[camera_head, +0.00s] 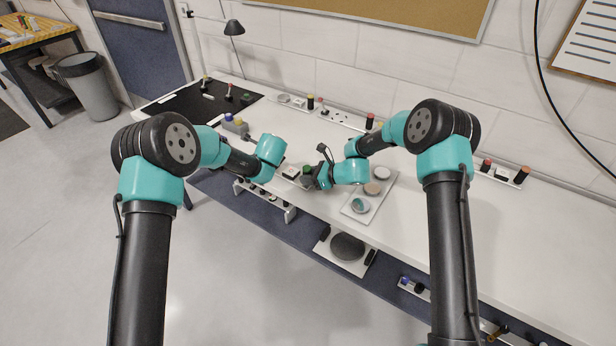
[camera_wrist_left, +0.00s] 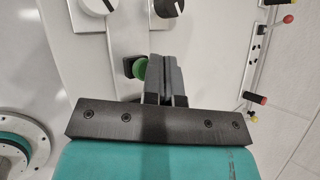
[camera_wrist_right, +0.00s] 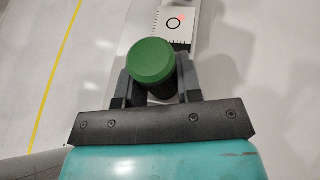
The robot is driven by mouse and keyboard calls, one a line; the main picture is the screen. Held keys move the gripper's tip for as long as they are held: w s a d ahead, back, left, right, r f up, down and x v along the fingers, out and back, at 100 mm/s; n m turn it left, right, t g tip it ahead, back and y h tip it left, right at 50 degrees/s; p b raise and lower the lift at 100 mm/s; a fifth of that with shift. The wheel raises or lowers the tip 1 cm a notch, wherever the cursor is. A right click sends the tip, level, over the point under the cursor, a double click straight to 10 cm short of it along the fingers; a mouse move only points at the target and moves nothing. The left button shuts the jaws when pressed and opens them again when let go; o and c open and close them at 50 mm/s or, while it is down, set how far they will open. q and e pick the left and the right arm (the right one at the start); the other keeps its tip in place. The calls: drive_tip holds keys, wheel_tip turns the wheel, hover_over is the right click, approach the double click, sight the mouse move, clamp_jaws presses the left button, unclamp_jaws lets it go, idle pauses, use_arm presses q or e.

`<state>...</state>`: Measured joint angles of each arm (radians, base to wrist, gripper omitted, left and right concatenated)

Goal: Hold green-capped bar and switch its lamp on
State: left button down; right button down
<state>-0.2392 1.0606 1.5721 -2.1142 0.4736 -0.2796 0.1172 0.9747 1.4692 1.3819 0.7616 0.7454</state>
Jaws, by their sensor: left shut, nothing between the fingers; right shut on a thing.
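The green-capped bar (camera_wrist_right: 152,60) stands between the fingers of my right gripper (camera_wrist_right: 155,80) in the right wrist view, its round cap on top. In the head view my right gripper (camera_head: 318,177) is at the middle of the bench, with the dark green cap (camera_head: 306,169) at its tips. A pale plate (camera_wrist_right: 178,16) with a ring mark and a small reddish spot lies just beyond the bar; I cannot tell whether this is a lamp. My left gripper (camera_wrist_left: 165,68) is shut and empty, close beside a round green knob (camera_wrist_left: 139,68). Its fingertips are hidden in the head view.
A white tray (camera_head: 347,207) with round pieces lies right of my right gripper. A black mat (camera_head: 190,103) with upright pegs is at the left. Strips with coloured caps (camera_head: 340,117) run along the wall.

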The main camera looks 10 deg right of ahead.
use_arm(q)
drive_tip(key=shift+r, duration=2.5)
